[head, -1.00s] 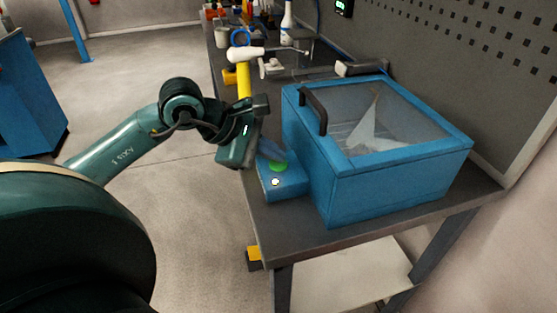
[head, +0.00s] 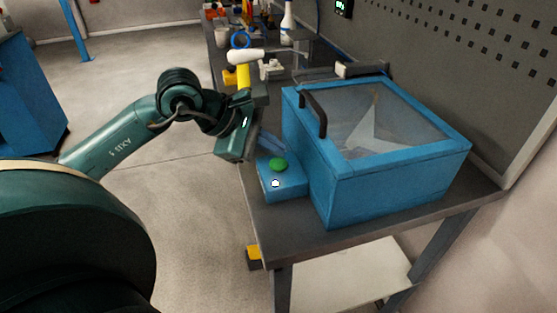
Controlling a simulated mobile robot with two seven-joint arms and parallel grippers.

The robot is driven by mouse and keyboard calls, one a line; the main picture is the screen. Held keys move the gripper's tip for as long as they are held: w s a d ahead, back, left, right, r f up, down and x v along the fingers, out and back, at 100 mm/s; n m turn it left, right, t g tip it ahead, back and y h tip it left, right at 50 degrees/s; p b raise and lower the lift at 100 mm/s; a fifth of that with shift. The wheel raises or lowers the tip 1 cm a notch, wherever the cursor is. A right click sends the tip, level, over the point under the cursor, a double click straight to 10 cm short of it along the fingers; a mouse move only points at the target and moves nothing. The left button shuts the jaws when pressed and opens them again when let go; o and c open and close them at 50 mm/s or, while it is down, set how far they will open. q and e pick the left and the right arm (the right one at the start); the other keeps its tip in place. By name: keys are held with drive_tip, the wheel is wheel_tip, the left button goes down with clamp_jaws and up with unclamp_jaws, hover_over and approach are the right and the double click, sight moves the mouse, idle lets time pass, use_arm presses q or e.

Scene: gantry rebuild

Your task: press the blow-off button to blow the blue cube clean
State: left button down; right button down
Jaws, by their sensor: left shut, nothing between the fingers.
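The green blow-off button (head: 278,164) sits on top of a small blue box (head: 285,188) with a small white round spot on it. My left gripper (head: 274,148) is shut and empty, its fingertips just behind and above the button; the button's dome shows whole. Beside it stands a blue cabinet (head: 400,185) with a clear lid and a dark handle. A pale shape shows through the lid. I cannot make out the blue cube. My right gripper is not in view.
Both boxes stand on a grey workbench (head: 340,235) against a pegboard wall (head: 450,80). A white-and-yellow tool (head: 243,65), a white bottle (head: 287,22) and other items stand further back. Open floor lies left of the bench.

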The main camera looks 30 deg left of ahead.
sight(272, 164)
use_arm(q)
drive_tip(key=shift+r+p, duration=1.2)
drive_tip(key=shift+r, duration=1.2)
